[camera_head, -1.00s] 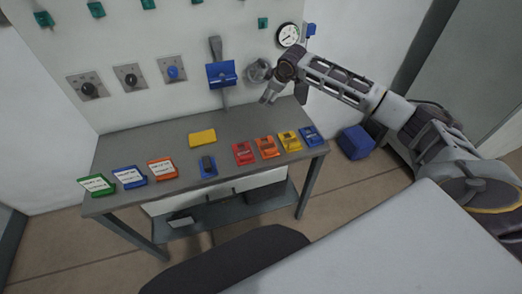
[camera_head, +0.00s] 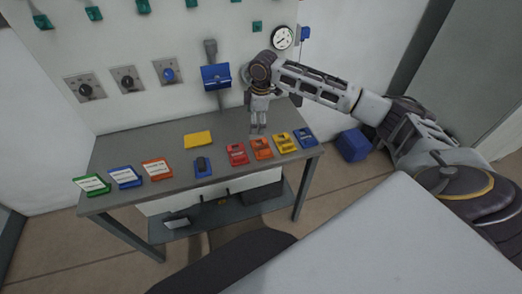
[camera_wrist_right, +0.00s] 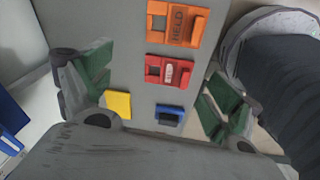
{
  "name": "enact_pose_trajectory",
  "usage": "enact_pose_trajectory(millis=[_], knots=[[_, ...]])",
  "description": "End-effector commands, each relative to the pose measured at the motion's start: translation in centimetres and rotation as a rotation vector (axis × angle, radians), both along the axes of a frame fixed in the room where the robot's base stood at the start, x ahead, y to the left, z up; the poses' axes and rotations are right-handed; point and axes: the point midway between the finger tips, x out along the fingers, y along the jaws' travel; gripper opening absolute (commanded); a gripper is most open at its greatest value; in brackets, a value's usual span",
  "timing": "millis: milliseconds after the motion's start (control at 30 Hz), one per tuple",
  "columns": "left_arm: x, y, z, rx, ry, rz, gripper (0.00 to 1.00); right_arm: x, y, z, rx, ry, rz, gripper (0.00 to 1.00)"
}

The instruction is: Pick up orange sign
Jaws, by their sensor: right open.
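An orange sign with a white lettered face (camera_head: 157,169) stands on the left of the table, beside blue and green ones. A second orange piece (camera_head: 261,149) lies in the right-hand row between a red piece (camera_head: 237,154) and a yellow one (camera_head: 284,143). In the right wrist view this orange piece (camera_wrist_right: 176,24) shows dark lettering, with the red piece (camera_wrist_right: 169,72) below it. My right gripper (camera_head: 258,130) points down above the table, just behind the orange and red pieces. It is open and empty, its green-padded fingers (camera_wrist_right: 155,98) wide apart. My left gripper is out of view.
A blue sign (camera_head: 126,176) and a green sign (camera_head: 91,184) stand at the table's left. A yellow block (camera_head: 198,139) and a blue device (camera_head: 203,167) lie mid-table, and a blue piece (camera_head: 305,137) at the right end. Grey table surface (camera_head: 140,139) is clear at back left.

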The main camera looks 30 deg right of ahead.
Motion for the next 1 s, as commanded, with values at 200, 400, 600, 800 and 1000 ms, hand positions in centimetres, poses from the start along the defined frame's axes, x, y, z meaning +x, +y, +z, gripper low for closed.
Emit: enact_pose_trajectory(millis=[200, 400, 600, 800, 1000], knots=[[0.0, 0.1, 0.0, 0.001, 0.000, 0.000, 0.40, -2.5, -0.9, -0.3, -0.050, 0.108, 0.090, 0.91], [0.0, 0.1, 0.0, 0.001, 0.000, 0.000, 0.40, -3.3, -1.5, -0.3, -0.080, 0.143, 0.172, 0.91], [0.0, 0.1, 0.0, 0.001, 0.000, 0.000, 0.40, -3.2, -1.5, -0.3, -0.080, 0.142, 0.183, 0.91], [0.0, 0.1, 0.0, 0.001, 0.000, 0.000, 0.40, -3.2, -1.5, -0.4, -0.080, 0.142, 0.182, 0.91], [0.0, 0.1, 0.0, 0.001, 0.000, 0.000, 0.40, -3.3, -1.5, -1.5, -0.079, 0.143, 0.181, 0.91]])
